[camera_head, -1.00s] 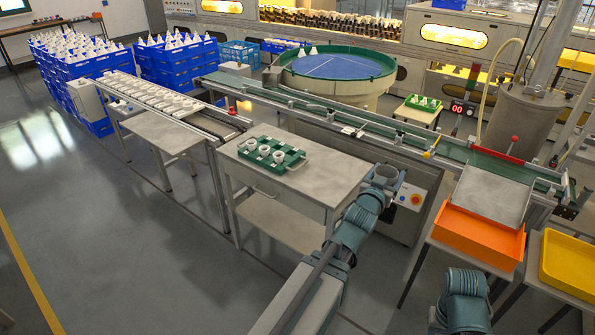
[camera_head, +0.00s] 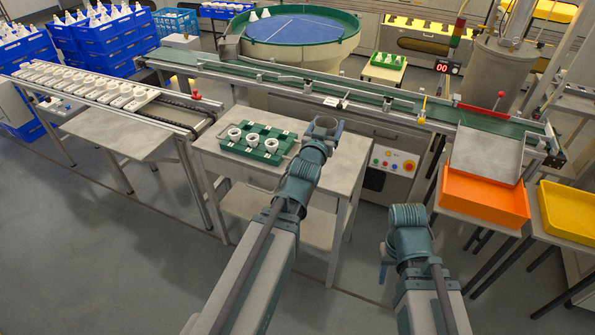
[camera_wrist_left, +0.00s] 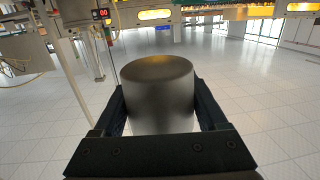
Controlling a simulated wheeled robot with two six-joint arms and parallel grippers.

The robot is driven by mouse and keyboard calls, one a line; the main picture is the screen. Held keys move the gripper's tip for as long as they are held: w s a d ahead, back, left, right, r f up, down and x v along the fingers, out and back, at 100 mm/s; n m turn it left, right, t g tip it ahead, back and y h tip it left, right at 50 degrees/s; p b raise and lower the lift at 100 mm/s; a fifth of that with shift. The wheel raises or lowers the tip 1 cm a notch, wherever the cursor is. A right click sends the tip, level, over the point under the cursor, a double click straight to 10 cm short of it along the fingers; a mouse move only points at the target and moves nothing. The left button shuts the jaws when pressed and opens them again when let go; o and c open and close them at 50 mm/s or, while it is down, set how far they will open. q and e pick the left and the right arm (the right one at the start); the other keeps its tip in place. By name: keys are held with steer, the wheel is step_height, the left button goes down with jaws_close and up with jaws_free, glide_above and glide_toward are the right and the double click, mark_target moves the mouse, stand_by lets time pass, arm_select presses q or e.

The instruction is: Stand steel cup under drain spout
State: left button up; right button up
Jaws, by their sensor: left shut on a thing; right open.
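The steel cup shows large in the left wrist view (camera_wrist_left: 160,95) as a dark grey cylinder between the fingers. My left gripper (camera_wrist_left: 160,115) is shut around its sides. A grey tank (camera_head: 503,72) stands back right behind the conveyor. I cannot make out a drain spout.
A table (camera_head: 344,168) with a green tray (camera_head: 234,151) of white pieces is beside my left arm. The green conveyor (camera_head: 395,100) crosses behind it. An orange tray (camera_head: 485,203) and a yellow tray (camera_head: 570,215) are at right. Open floor lies left of my arms.

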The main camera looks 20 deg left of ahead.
arm_select(q)
steer(key=w+d+f+b, duration=0.1)
steer(key=f+b, duration=0.9)
steer(key=w+d+f+m+h+b, duration=0.1)
steer(key=d+f+b, duration=0.1)
steer(key=f+b, duration=0.8)
steer(key=shift+f+h, duration=0.3)
steer(key=shift+f, duration=0.45)
arm_select(e)
step_height(320, 180, down, 22)
steer(key=shift+r, duration=0.25)
arm_select(q)
steer(key=shift+w, duration=0.1)
